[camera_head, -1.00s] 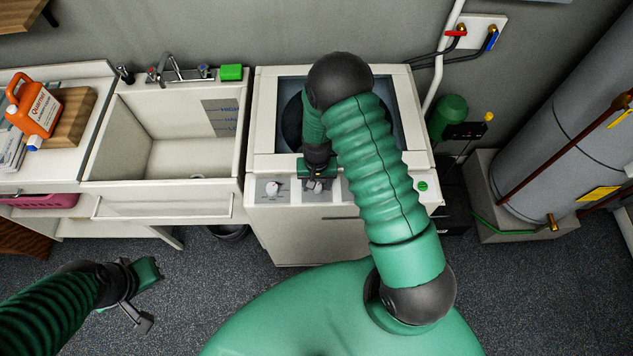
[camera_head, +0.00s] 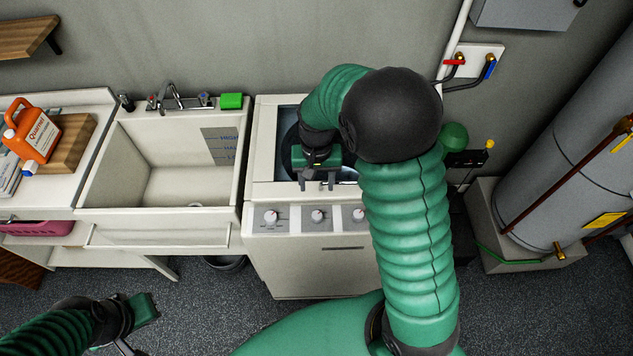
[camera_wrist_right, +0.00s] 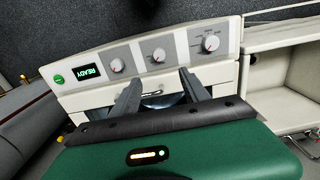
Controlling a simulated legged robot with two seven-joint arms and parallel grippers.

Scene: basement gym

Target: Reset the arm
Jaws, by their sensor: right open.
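My right arm comes up from the bottom and bends over the washing machine (camera_head: 264,165). My right gripper (camera_head: 317,184) is open and empty above the machine's top opening, behind the control panel. In the right wrist view, its two dark fingers (camera_wrist_right: 163,90) are spread, pointing toward the panel (camera_wrist_right: 160,55) with its knobs and a lit "READY" display. My left gripper (camera_head: 140,325) is low at the bottom left, over the floor; its fingers are partly cut off by the frame, so its opening is unclear.
A white sink (camera_head: 187,185) stands left of the machine, with a green sponge (camera_head: 231,101) on its back edge. An orange bottle (camera_head: 36,132) sits on the left counter. A grey tank (camera_head: 565,150) and pipes stand at the right.

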